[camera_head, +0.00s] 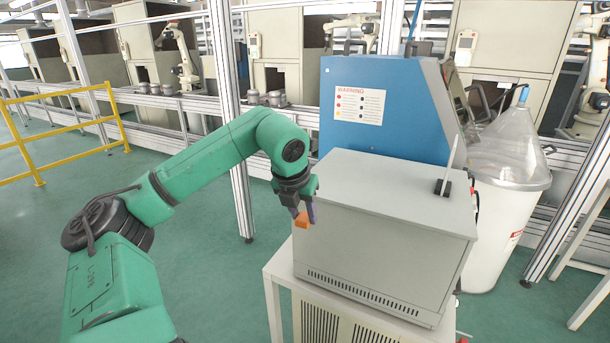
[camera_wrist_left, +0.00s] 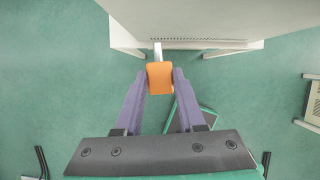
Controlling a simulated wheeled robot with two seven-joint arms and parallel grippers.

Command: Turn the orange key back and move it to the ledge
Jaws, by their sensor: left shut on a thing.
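The orange key (camera_head: 301,220) is held at the tips of my left gripper (camera_head: 303,209), beside the left side of the grey box. In the left wrist view the key (camera_wrist_left: 160,77) sits between the two purple fingers of the left gripper (camera_wrist_left: 159,83), with its pale shaft pointing away toward the box. The fingers are shut on the orange head. I cannot tell whether the shaft touches anything. No ledge can be made out for certain. My right gripper is not in view.
The grey box (camera_head: 384,210) stands on a white stand (camera_head: 281,281). Behind it is a blue cabinet (camera_head: 385,100) with a warning label. A white bin (camera_head: 503,215) stands at the right. A yellow railing (camera_head: 66,140) is at the left, with open green floor before it.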

